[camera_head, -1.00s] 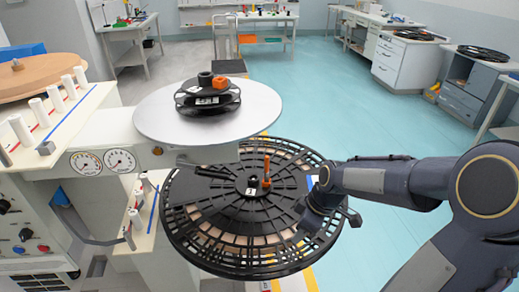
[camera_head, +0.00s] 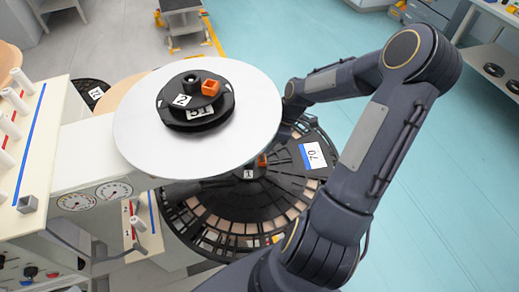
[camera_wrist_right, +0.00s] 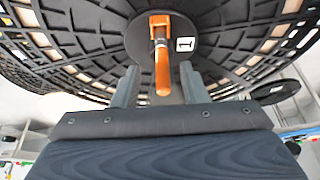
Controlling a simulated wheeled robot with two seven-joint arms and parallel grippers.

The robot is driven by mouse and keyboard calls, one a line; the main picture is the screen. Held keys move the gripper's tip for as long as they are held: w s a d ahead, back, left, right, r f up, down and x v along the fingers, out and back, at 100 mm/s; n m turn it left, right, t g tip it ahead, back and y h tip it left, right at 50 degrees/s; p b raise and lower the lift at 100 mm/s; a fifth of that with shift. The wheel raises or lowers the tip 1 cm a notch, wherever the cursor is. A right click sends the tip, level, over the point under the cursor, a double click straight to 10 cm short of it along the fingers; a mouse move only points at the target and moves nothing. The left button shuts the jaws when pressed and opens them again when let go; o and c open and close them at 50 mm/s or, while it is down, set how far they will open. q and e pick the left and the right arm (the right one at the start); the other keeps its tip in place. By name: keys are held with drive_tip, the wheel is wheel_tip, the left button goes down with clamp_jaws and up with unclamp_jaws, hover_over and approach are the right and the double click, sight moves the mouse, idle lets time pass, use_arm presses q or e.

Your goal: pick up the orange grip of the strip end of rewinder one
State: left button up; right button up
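The orange grip (camera_wrist_right: 162,65) of rewinder one fills the upper middle of the right wrist view, beside a white label "1" (camera_wrist_right: 185,44). In the head view only a small orange part (camera_head: 262,160) shows beside its label "1" (camera_head: 248,174), on the hub of the large black lower reel (camera_head: 232,215). My right gripper (camera_wrist_right: 158,87) is open, its fingers on either side of the grip's free end, with gaps on both sides. In the head view the round plate and reel hide my right gripper. My left gripper is not in view.
A pale round plate (camera_head: 135,125) overhangs the lower reel. It carries a small black reel (camera_head: 195,122) labelled "2" with another orange block (camera_head: 210,87). A white console with gauges (camera_head: 114,190) stands at left. The blue floor (camera_head: 440,210) at right is clear.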

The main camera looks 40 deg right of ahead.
drive_tip(key=p+x, duration=0.1)
drive_tip(key=x, duration=0.5)
drive_tip(key=shift+s, duration=0.2)
clamp_jaws()
